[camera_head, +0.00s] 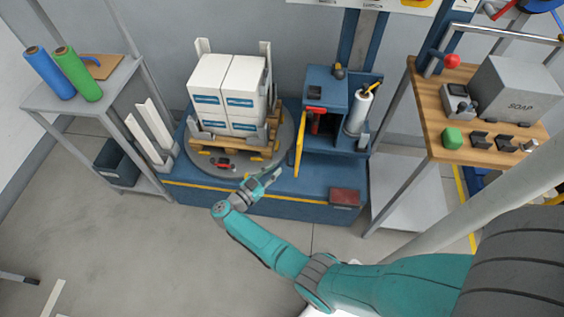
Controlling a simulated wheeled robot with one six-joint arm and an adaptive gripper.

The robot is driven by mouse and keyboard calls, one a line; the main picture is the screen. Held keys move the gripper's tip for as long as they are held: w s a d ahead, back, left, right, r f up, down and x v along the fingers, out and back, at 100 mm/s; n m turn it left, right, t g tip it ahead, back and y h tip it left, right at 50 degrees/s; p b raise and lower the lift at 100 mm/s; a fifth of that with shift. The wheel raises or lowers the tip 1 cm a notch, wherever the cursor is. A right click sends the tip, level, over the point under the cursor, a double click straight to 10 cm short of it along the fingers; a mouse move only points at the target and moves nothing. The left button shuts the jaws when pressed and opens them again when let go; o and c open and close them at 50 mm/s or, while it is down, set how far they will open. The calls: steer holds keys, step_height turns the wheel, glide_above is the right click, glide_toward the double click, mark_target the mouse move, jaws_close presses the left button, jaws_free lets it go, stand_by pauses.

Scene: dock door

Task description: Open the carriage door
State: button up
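The blue carriage (326,88) stands right of the pallet load, in front of a blue mast. A narrow yellow panel (299,142), which looks like the carriage door seen nearly edge-on, juts forward from its left front side. A dark recess with a red part (317,121) shows beside it, so the door appears to stand open. My gripper (273,176) is low in front of the carriage, below and left of the panel's lower end. It appears apart from the panel, with nothing visible in it. Its fingers are too small to tell whether they are open.
White boxes (228,88) sit on a wooden pallet on a round turntable (205,163). A white film roll (358,110) stands right of the carriage. A grey shelf (92,88) is at left; a wooden bench (478,145) is at right.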

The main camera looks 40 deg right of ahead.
steer(key=shift+s+a, duration=0.15)
steer(key=shift+a, duration=2)
steer(key=s+r+n+t+y, duration=0.1)
steer(key=s+r+n+t, duration=0.15)
steer(key=s+t, duration=0.4)
steer(key=s+r+n+t+y, duration=0.1)
steer(key=s+r+n+t, duration=0.15)
steer(key=s+t, duration=0.4)
steer(key=s+a+r+n+y, duration=0.6)
steer(key=s+r+y, duration=0.2)
steer(key=s, duration=0.4)
steer(key=s+a+r+n+y, duration=0.6)
steer(key=s+r+y, duration=0.2)
steer(key=s, duration=0.4)
steer(key=shift+s+r+t, duration=0.15)
steer(key=shift+r+t, duration=0.25)
steer(key=shift+r, duration=0.25)
